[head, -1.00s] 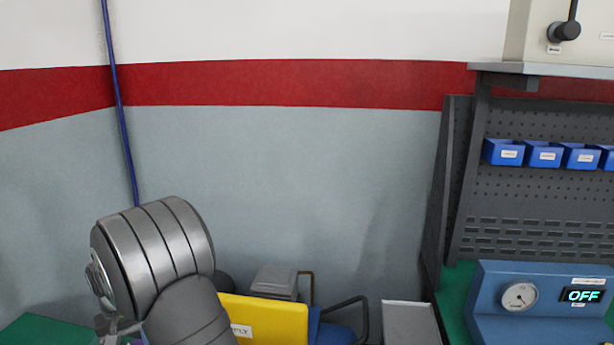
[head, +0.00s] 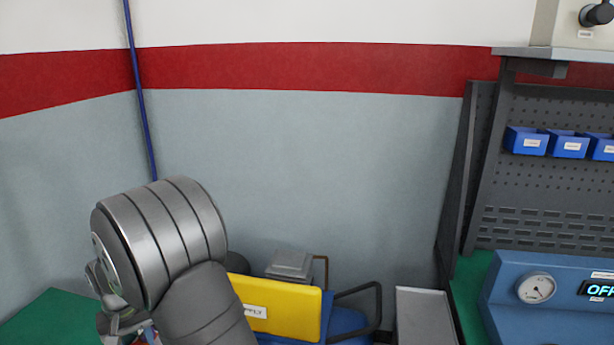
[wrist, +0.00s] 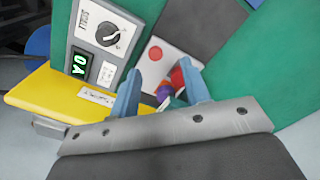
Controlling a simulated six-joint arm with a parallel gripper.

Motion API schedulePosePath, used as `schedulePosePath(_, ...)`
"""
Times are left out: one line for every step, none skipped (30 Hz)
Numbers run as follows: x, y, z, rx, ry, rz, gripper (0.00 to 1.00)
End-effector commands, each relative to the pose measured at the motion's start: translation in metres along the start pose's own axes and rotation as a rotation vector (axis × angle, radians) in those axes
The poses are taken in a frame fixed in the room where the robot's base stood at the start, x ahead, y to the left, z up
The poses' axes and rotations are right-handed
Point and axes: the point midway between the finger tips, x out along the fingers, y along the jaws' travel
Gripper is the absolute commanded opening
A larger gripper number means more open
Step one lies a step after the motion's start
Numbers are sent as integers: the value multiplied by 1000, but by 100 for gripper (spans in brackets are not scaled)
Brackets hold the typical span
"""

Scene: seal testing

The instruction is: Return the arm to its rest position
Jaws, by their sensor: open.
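My gripper (wrist: 162,88) shows in the wrist view with its two blue-grey fingers apart. Small red, purple and orange items (wrist: 170,92) show between and beside the fingers; they seem to lie beyond the tips, and I cannot tell their exact shape. In the head view my grey arm stands at the lower left, bent, and hides what is behind it. The gripper is not clearly seen there.
The head view shows a yellow panel (head: 290,308), a grey tray (head: 424,318), a blue gauge box (head: 510,285) and blue bins (head: 527,142).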

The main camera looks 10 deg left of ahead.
Motion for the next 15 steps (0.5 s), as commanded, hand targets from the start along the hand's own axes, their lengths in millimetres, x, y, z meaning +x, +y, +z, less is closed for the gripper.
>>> schedulePosePath(-11,0,-1,0,4,-1,43)
schedulePosePath(-17,0,-1,0,3,-1,43)
schedulePosePath(-25,0,-1,0,4,-1,43)
schedulePosePath(-31,0,0,0,3,-1,43)
schedulePosePath(-37,0,-1,0,4,-1,43)
schedulePosePath(-46,0,-1,0,4,-1,43)
schedulePosePath(-52,0,0,0,4,-1,43)
schedulePosePath(-57,0,0,0,3,-1,43)
schedulePosePath(-65,0,-1,0,4,-1,43)
schedulePosePath(-72,0,-1,0,4,-1,43)
schedulePosePath(-78,0,-1,0,4,-1,43)
schedulePosePath(-85,0,-1,0,3,-1,43)
schedulePosePath(-91,0,0,0,3,-1,43)
schedulePosePath(-97,0,-1,0,4,-1,43)
schedulePosePath(-106,0,0,0,4,-1,43)
